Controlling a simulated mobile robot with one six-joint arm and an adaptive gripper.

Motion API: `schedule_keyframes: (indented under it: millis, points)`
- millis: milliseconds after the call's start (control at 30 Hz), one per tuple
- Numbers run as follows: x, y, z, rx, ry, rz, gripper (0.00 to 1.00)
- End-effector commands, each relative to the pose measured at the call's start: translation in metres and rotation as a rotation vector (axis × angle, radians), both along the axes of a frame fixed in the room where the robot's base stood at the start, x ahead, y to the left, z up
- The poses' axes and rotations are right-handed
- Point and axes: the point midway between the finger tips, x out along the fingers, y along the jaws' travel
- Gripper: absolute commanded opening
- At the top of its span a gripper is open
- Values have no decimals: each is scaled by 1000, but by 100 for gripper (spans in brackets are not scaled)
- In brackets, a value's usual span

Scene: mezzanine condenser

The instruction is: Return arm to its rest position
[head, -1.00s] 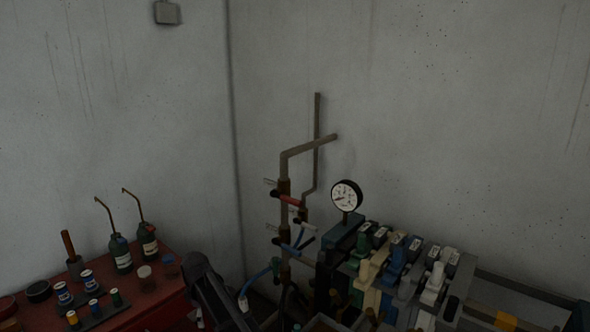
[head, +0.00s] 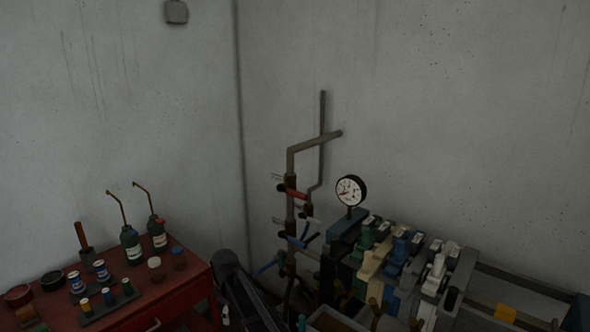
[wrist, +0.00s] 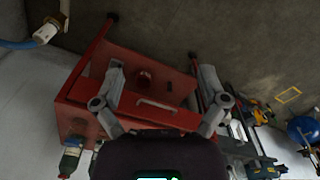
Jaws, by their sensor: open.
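My gripper (wrist: 163,98) shows in the wrist view. Its two grey fingers are spread wide apart with nothing held between them. Beyond the fingers is the red cart (wrist: 86,92), with a pale handle on its front. In the head view a dark link of my arm rises at the bottom, between the red cart (head: 180,292) and the pipes; my gripper's fingers do not show there.
On the cart stand two oil cans (head: 132,245), a brush (head: 85,245) and several small cans and jars. Copper pipes with valves (head: 292,190), a round gauge (head: 350,190) and a row of coloured blocks (head: 395,265) stand right. A blue hose (wrist: 18,44) shows in the wrist view.

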Motion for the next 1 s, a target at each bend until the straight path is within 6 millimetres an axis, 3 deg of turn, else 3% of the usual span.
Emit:
schedule_keyframes:
  millis: [233,467,800,1000]
  points:
    - [-10,-68,-2,0,1,-205,93]
    - [-33,-158,-5,1,1,-512,93]
    - [-86,-275,-8,3,2,-976,93]
    - [-122,-327,-10,4,2,-1226,93]
